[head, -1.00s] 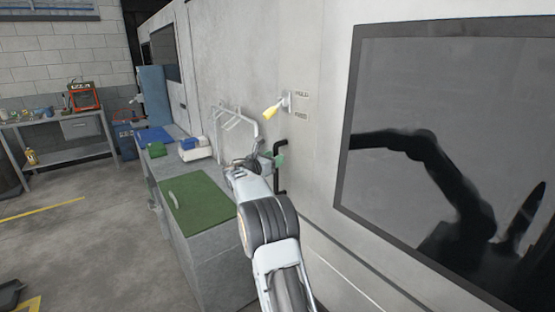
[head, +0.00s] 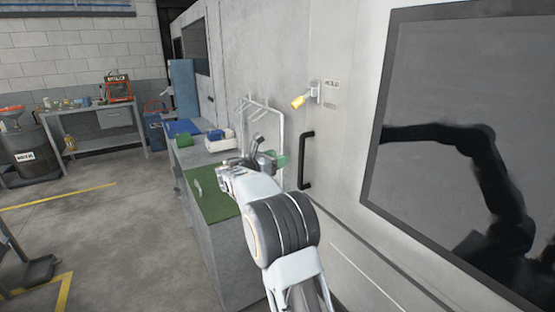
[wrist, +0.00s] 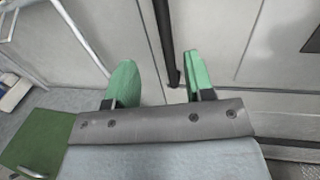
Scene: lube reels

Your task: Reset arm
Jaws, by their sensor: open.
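My gripper (wrist: 158,82) has green fingertips. In the wrist view they stand apart with nothing held between them. In the head view my gripper (head: 272,160) is partly hidden by my own wrist, in front of the grey machine wall and left of the black door handle (head: 304,160). In the wrist view the black handle (wrist: 166,45) runs behind the gap between the fingers. I cannot tell how far it is from the fingertips, but no grip on it shows.
A grey bench with a green mat (head: 213,192) stands beside the wall, with a white wire rack (head: 281,125) at its back. A yellow-tipped lever (head: 298,102) sticks out of the wall. A dark window (head: 460,120) is at right. Open floor (head: 110,240) lies at left.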

